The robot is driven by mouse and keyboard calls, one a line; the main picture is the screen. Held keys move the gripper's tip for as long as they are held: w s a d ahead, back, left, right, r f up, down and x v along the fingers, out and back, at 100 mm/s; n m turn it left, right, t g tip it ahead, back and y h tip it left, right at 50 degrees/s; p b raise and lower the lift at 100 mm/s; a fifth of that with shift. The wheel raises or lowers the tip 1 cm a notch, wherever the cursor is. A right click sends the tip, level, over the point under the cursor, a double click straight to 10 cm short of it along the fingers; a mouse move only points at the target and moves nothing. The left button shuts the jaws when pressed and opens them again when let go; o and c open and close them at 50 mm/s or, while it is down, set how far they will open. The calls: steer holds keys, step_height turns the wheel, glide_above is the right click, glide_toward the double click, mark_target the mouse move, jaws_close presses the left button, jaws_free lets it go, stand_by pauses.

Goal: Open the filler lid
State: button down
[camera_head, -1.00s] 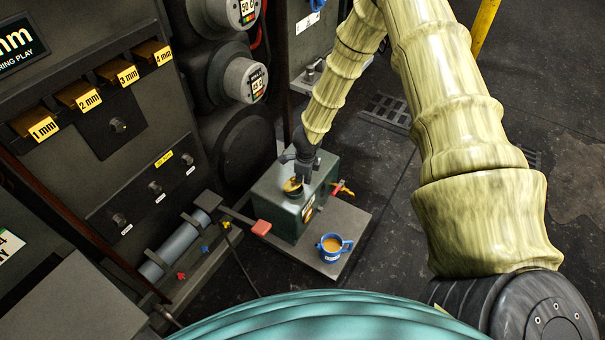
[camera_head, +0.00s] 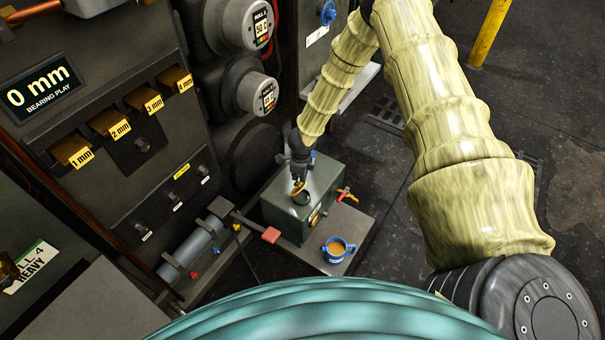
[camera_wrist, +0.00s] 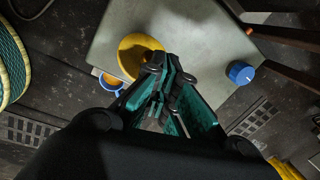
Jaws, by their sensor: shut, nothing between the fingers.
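The filler lid (camera_head: 298,188) is a small yellow disc on top of the dark green box (camera_head: 285,222). In the head view it looks tilted up, with a dark round filler neck (camera_head: 303,199) showing just below it. In the wrist view the yellow lid (camera_wrist: 130,48) lies right at my fingertips, partly hidden by them. My gripper (camera_head: 299,176) is shut and empty, pointing down at the lid and apparently touching it. Its closed teal-and-black fingers show in the wrist view (camera_wrist: 160,88). The lid's hinge cannot be made out.
A blue mug (camera_head: 337,249) with brown liquid stands on the grey platform (camera_head: 355,230) in front of the box. A red-handled lever (camera_head: 271,235) lies left of the box, and a small red-and-brass tap (camera_head: 346,194) sits on its right. The machine panel (camera_head: 110,130) rises at left.

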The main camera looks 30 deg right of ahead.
steer(key=shift+w+r, duration=0.2)
steer(key=shift+w, duration=0.1)
steer(key=shift+d+f, duration=0.1)
steer(key=shift+w+a, duration=0.15)
steer(key=shift+a, duration=0.15)
steer(key=shift+d, duration=0.1)
stand_by(0.7)
